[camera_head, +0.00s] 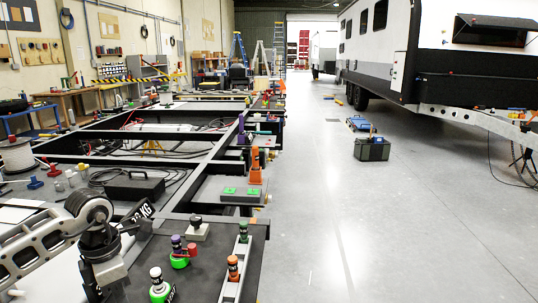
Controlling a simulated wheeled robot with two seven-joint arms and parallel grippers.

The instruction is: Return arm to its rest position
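My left arm (40,240) comes in at the lower left. It is a grey link that reaches a round joint and then bends down past a dark joint toward the bottom edge. No fingers of the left gripper show, so what it holds, if anything, is hidden. The bend of the arm is in front of the near left part of the dark chassis frame (185,208). A dark piece with "KG" lettering (140,213) is just right of the joint. My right arm and gripper are not in view.
On the near deck stand a green-and-white bottle (161,287), a green item with a red knob (181,257) and small bottles (233,267) on a rail. A black case (134,186) lies on the frame.

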